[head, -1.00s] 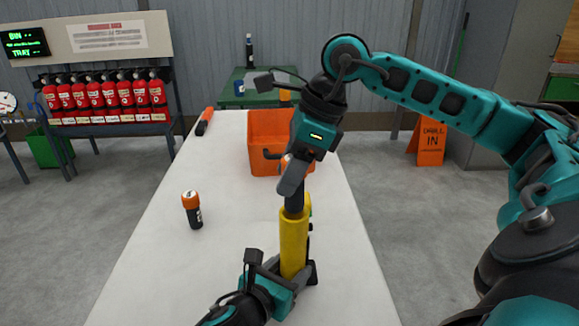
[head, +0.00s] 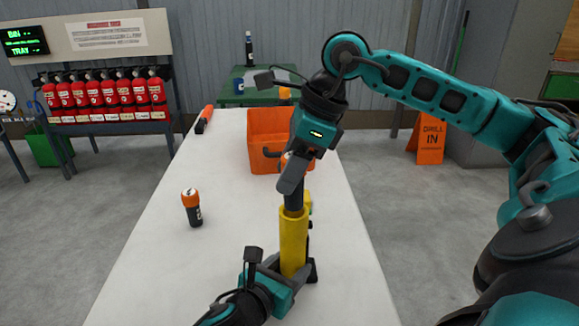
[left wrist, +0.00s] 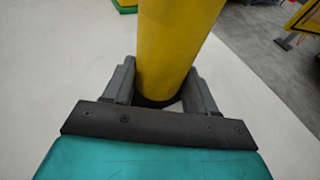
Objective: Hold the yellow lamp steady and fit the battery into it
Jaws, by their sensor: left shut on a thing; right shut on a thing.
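The yellow lamp (head: 293,240) stands upright over the near part of the white table. My left gripper (head: 298,272) is shut around its lower part; the left wrist view also shows the yellow lamp (left wrist: 172,45) between both fingers. My right gripper (head: 291,180) is directly above, pointing down, shut on a dark cylinder, the battery (head: 293,200). The battery is in line with the lamp and its lower end meets the lamp's top. I cannot tell how deep it sits inside. The gripper hides most of its upper part.
An orange bin (head: 262,130) is behind my right gripper. An orange and black tool (head: 203,120) lies at the far left edge. The table's left front is clear.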

